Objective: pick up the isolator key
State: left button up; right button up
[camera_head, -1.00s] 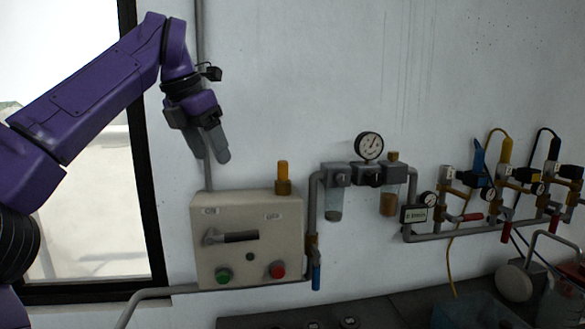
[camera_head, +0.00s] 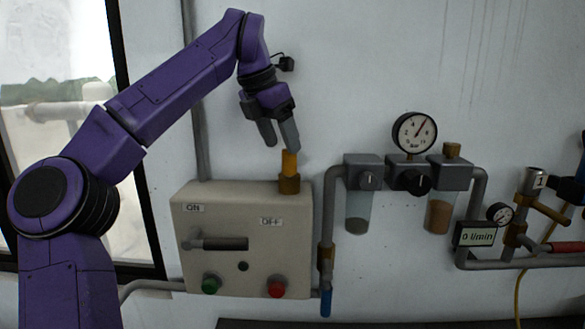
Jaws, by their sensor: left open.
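The isolator key is not clearly identifiable. An upright orange-yellow piece (camera_head: 289,163) stands in a brass collar (camera_head: 289,185) at the top right of the beige isolator box (camera_head: 205,222); it may be the key. My left gripper (camera_head: 281,145) points down just above it, fingers apart and with nothing between them. One fingertip is close to the orange top; I cannot tell whether they touch. My right gripper is not in view.
A green button (camera_head: 210,284) and a red button (camera_head: 277,287) are on the box's lower front. To the right are a pipe with a blue-handled valve (camera_head: 326,301), a pressure gauge (camera_head: 414,132) and filter bowls. A window is behind my left arm.

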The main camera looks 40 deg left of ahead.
aim_at(291, 158)
pick_arm(q)
jog(key=shift+s+d+f+p, duration=0.1)
jog(key=shift+d+f+p, duration=0.1)
jog(key=shift+f, duration=0.3)
jog(key=shift+d+f+p, duration=0.1)
jog(key=shift+f+p, duration=0.1)
jog(key=shift+f, duration=0.25)
jog(key=w+f, duration=0.3)
jog(key=w, duration=0.1)
jog(key=shift+f, duration=0.2)
jog(key=shift+s+r, duration=0.15)
jog(key=shift+s, duration=0.15)
jog(key=shift+s+r, duration=0.1)
jog(key=shift+s, duration=0.2)
jog(key=shift+c, duration=1.2)
jog(key=shift+s, duration=0.1)
jog(key=c, duration=0.9)
jog(key=shift+w, duration=0.2)
